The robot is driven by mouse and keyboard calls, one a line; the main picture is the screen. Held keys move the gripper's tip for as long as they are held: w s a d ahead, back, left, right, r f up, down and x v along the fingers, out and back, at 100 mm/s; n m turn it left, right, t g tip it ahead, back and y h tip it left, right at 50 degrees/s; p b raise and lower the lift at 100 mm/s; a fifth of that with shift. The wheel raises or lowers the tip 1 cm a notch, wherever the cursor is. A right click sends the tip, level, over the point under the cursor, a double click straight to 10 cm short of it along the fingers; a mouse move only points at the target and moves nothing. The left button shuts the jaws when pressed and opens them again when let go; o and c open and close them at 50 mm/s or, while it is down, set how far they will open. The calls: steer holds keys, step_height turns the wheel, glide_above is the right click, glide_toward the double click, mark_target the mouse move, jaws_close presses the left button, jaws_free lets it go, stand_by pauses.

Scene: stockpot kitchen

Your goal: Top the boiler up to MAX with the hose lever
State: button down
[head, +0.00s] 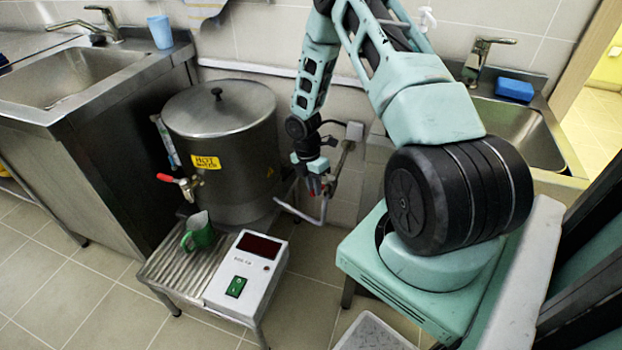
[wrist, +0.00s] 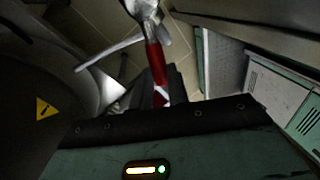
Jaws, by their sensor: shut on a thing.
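The steel boiler (head: 225,150) stands against the wall with its lid on and a yellow HOT WATER label on its front. A narrow sight gauge (head: 166,140) runs up its left side; its water level and MAX mark are too small to read. My gripper (head: 318,186) is low at the boiler's right side, by the grey hose (head: 300,215) and its pipe. In the wrist view, the red hose lever (wrist: 155,62) runs down between my dark fingers (wrist: 160,92), which are shut on it. The lever's gripped end is partly hidden.
A red-handled tap (head: 182,183) is on the boiler's front, with a green mug (head: 198,232) below it on the slatted stand (head: 178,266). A white control box (head: 248,272) with a dark display and green switch stands beside it. Sinks flank both sides.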

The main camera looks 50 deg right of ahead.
steer(key=shift+s+n+p, duration=0.3)
steer(key=shift+s+n, duration=0.1)
steer(key=shift+n, duration=0.2)
steer(key=c, duration=1.4)
jaws_free()
steer(key=shift+o, duration=0.2)
steer(key=w+r+p, duration=0.2)
steer(key=w+r, duration=0.1)
steer(key=r, duration=1.4)
steer(key=shift+w, duration=0.15)
steer(key=shift+a, duration=0.1)
